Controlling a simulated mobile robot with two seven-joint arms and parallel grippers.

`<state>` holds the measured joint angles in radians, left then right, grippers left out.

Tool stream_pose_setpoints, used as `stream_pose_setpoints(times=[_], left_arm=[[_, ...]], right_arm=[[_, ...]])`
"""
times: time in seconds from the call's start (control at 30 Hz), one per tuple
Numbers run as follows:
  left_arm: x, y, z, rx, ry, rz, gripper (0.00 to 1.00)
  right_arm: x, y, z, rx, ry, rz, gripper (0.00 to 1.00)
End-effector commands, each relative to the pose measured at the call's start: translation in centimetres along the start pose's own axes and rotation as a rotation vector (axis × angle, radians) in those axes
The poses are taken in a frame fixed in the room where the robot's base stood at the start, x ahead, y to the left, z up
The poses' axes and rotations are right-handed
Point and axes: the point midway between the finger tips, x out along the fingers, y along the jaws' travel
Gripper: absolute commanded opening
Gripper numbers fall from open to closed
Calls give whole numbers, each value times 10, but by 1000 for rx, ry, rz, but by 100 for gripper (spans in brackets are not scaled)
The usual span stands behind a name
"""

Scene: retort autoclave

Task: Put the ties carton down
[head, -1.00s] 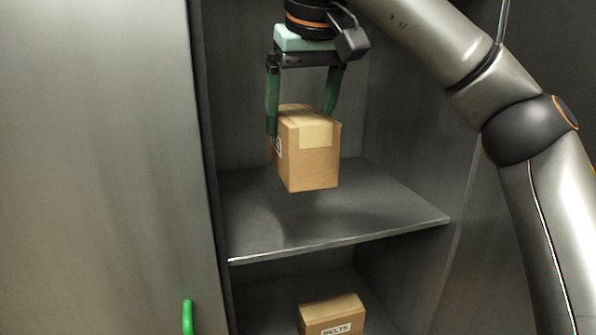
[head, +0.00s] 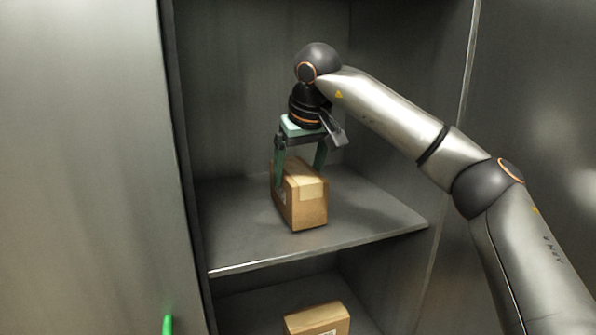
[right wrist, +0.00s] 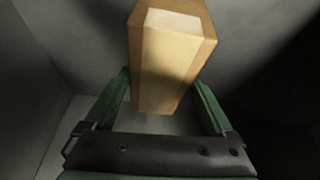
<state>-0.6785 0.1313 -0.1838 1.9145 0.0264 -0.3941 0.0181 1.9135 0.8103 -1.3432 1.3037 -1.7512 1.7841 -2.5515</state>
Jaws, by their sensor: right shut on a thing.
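The ties carton (head: 309,207) is a brown cardboard box with a paler tape strip on top. It is upright, at or just above the upper shelf (head: 370,225); I cannot tell whether it touches. My right gripper (head: 299,175) comes from above and is shut on the carton, with a green finger on each side. In the right wrist view the carton (right wrist: 168,65) sits between the green fingers. The label on its left side is mostly hidden. My left gripper is not in view.
Another brown carton (head: 318,320) stands on the lower shelf, cut off by the picture's bottom. Grey cabinet walls enclose the shelves. The upper shelf is clear around the held carton.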

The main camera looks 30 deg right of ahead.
Motion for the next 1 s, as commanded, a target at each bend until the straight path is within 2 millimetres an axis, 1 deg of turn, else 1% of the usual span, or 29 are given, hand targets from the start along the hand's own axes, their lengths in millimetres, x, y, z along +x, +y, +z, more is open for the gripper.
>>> stream_pose_setpoints(times=[0.37, 0.4, 0.5, 0.7, 0.8, 0.87, 0.97, 1.0], left_arm=[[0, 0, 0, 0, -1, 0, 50], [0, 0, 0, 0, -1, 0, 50], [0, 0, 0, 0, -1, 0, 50], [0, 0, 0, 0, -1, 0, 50], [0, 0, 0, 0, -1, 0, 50], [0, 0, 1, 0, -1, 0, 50], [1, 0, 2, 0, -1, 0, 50], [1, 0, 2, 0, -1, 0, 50]], right_arm=[[4, -1, 2, 2, 4, -2, 0], [6, -1, 3, 1, 1, -1, 90], [5, -1, 3, 1, 1, -1, 100], [5, -1, 2, 1, 1, -1, 100], [1, -1, 1, 1, 3, -2, 100], [-4, -1, 1, 0, 4, -3, 100], [-21, -2, 0, 0, 6, -4, 100], [-29, -2, 1, 0, 7, -4, 100]])
